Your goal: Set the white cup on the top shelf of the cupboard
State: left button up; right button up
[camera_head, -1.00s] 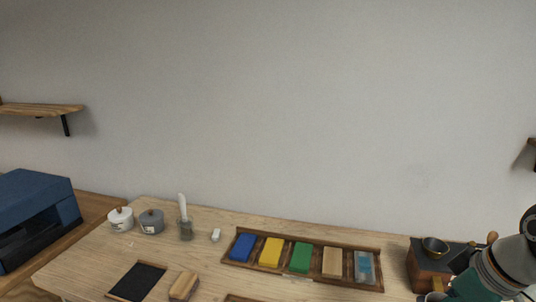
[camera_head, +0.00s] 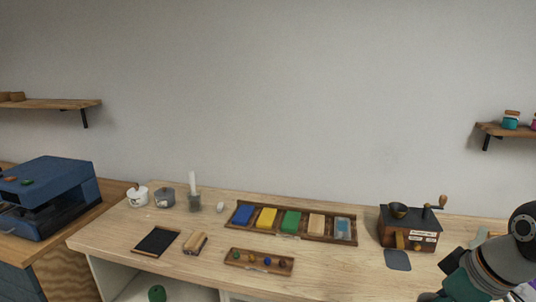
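I cannot make out a plain white cup in the head view. A white lidded pot (camera_head: 137,197) with a brown knob stands at the left end of the wooden counter, but I cannot tell if it is the cup. The cupboard is not clearly identifiable; an open white compartment (camera_head: 112,281) shows under the counter's front edge. My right arm comes in at the lower right corner. The dark parts at its end (camera_head: 455,264) are too unclear to show whether the fingers are open or shut. My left gripper is not in view.
On the counter stand a grey pot (camera_head: 165,198), a tray of coloured blocks (camera_head: 289,236), a small tray (camera_head: 259,262) and a grinder (camera_head: 409,229). A blue machine (camera_head: 48,198) stands left. Wall shelves (camera_head: 50,104) hang left and right (camera_head: 508,131). Mid-counter has free room.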

jog(key=shift+s+a+f, duration=0.25)
jog(key=shift+a+f, duration=0.45)
jog(key=shift+f, duration=0.25)
jog(key=w+a+f+m+h, duration=0.1)
jog(key=w+a+f+m, duration=0.15)
jog(key=f, duration=0.45)
jog(key=w+a+f+m+h, duration=0.15)
jog(key=w+f, duration=0.25)
jog(key=f, duration=0.4)
jog(key=w+a+f+m, duration=0.2)
jog(key=w+f, duration=0.1)
jog(key=f, duration=0.4)
jog(key=s+f, duration=0.3)
jog(key=f, duration=0.1)
jog(key=shift+s+a+f, duration=0.15)
jog(key=shift+s+f, duration=0.15)
jog(key=shift+s, duration=0.05)
